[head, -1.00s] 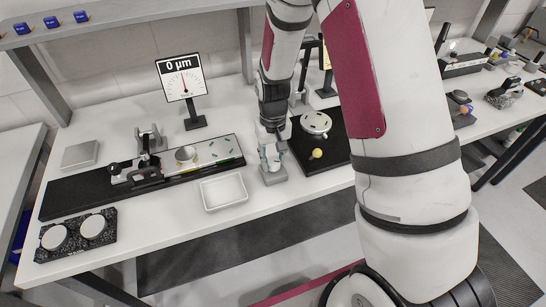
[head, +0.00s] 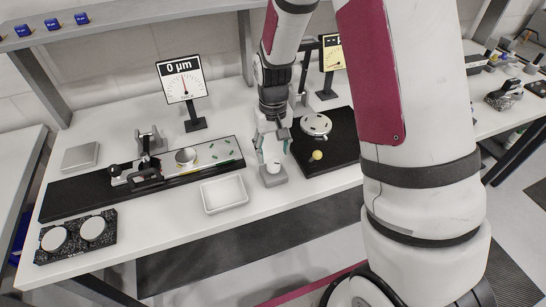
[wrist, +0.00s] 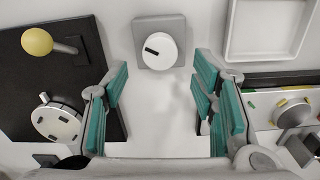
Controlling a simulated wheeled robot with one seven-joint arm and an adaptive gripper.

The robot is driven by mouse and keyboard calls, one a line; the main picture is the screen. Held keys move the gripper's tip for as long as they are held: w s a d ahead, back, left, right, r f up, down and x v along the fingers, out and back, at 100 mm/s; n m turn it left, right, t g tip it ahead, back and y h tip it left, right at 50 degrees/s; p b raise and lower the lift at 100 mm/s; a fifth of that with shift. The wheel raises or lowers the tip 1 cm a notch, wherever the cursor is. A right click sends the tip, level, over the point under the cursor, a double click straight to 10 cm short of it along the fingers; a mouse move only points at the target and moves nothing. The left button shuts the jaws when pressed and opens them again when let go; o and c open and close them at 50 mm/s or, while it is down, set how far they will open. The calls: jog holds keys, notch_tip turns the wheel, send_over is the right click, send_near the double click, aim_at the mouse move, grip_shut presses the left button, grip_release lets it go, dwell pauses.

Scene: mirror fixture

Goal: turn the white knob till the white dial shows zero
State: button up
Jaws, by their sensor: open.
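The white dial (head: 182,80) stands on a post at the back left; its header reads 0 µm and its needle is near upright. The white knob (wrist: 159,50) sits on a small grey block (wrist: 142,25), with a black mark slanting on its face. In the head view the knob (head: 272,168) is at the bench's front, partly hidden by my gripper (head: 271,142). In the wrist view my open gripper (wrist: 160,88) has teal pads left and right, with nothing between them; the knob lies beyond the fingertips, roughly centred and apart from them.
A white tray (head: 224,194) is close left of the knob block. A black plate (head: 335,152) with a silver disc (head: 316,125) and a yellow ball lever (head: 317,155) is close on the right. A yellow dial (head: 333,52) is partly hidden behind my arm. A long black fixture (head: 75,198) lies left.

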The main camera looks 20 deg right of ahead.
aim_at(273, 162)
notch_tip(273, 162, up, 8)
jog(key=shift+f, duration=0.15)
dwell(0.5)
jog(key=s+r+t, duration=0.3)
jog(key=s+r, duration=0.6)
jog(key=r, duration=0.5)
jog(key=s+r+t, duration=0.1)
jog(key=s+r, duration=0.2)
jog(key=s, duration=0.3)
jog(key=s+r+t, duration=0.1)
jog(key=s+r, duration=0.1)
jog(key=s, duration=0.5)
jog(key=shift+r+n+t, duration=0.3)
jog(key=shift+r+n, duration=0.1)
jog(key=shift+a, duration=0.1)
